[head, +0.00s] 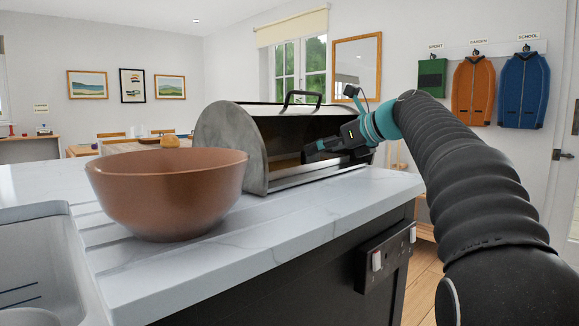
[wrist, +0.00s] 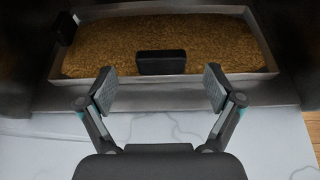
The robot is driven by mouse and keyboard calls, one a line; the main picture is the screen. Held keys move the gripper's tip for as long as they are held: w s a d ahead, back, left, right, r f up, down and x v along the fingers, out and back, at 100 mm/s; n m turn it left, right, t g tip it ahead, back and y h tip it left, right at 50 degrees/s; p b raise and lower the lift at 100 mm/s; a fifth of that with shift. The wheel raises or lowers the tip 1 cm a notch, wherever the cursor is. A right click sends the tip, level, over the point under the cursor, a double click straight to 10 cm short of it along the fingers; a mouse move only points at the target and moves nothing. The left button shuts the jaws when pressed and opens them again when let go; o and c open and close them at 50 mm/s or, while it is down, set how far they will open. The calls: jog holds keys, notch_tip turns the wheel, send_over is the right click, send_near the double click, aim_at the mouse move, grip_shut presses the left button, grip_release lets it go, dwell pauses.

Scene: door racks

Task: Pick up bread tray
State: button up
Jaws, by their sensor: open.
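The bread tray (wrist: 262,77) shows in the wrist view as a shallow grey tray filled with a golden-brown, grainy surface. A dark block-like handle (wrist: 161,62) stands at the middle of its near edge. The tray sits inside a metal bread bin (head: 230,140), whose front is open in the head view. My gripper (wrist: 160,82) is open and empty, its two fingers spread left and right just short of the handle. In the head view my gripper (head: 312,153) is at the bin's opening; the tray is hard to make out there.
A brown bowl (head: 165,195) stands on the marble counter (head: 270,230) left of the bin. A sink (head: 35,240) is at the near left. The bin has a dark handle (head: 302,97) on top. Clear counter lies in front of the bin.

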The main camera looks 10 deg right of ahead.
jog(key=x, duration=0.4)
jog(key=shift+w+a+f+b, duration=0.2)
jog(key=shift+w+f+b, duration=0.1)
jog(key=shift+b, duration=0.1)
jog(key=c, duration=1.4)
